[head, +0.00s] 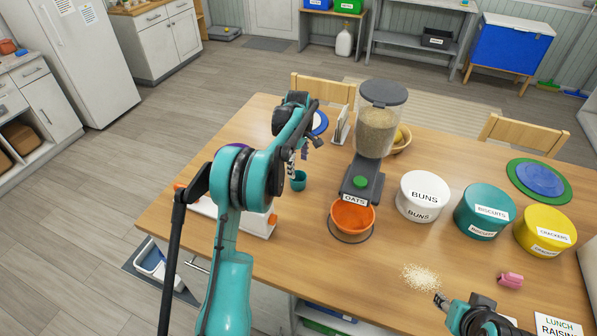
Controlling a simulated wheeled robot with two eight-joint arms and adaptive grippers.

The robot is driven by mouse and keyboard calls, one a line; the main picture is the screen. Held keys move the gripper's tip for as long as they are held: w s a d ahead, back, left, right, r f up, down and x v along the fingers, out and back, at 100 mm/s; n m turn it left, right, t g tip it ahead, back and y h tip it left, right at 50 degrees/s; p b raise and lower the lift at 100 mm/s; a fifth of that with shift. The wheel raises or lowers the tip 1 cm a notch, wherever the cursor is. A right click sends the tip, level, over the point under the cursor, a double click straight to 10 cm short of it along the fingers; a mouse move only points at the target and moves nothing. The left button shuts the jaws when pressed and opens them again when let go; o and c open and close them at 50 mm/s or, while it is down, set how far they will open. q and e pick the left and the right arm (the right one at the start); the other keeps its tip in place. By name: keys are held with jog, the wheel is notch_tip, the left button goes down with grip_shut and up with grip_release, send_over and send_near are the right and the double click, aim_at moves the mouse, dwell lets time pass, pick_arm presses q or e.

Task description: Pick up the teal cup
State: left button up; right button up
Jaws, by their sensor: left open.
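The teal cup (298,181) stands on the wooden table, left of the oats dispenser. My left gripper (297,163) points down just above the cup, with its fingers open and nothing visibly between them. My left arm partly hides the area around the gripper, and I cannot tell whether a fingertip touches the rim. My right gripper (440,299) is low at the right, beside a spill of oats (420,277); its jaw state is unclear.
The oats dispenser (377,125) stands right of the cup, with an orange bowl (352,215) in front. A white buns tub (423,196), a teal biscuits tub (484,211) and a yellow crackers tub (544,230) line the right. A pink item (510,280) lies near the spill.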

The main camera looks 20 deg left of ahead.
aim_at(298, 179)
pick_arm(q)
jog(key=f, duration=0.2)
jog(key=shift+w+a+f+b, duration=0.2)
jog(key=shift+a+f+b, duration=0.1)
jog(key=shift+f, duration=0.1)
jog(key=f, duration=0.2)
jog(key=f+b, duration=0.1)
jog(key=f, duration=0.2)
jog(key=shift+w+d+f, duration=0.1)
jog(key=shift+d+f, duration=0.1)
jog(key=shift+f, duration=0.1)
jog(key=shift+r, duration=0.1)
jog(key=c, duration=1.2)
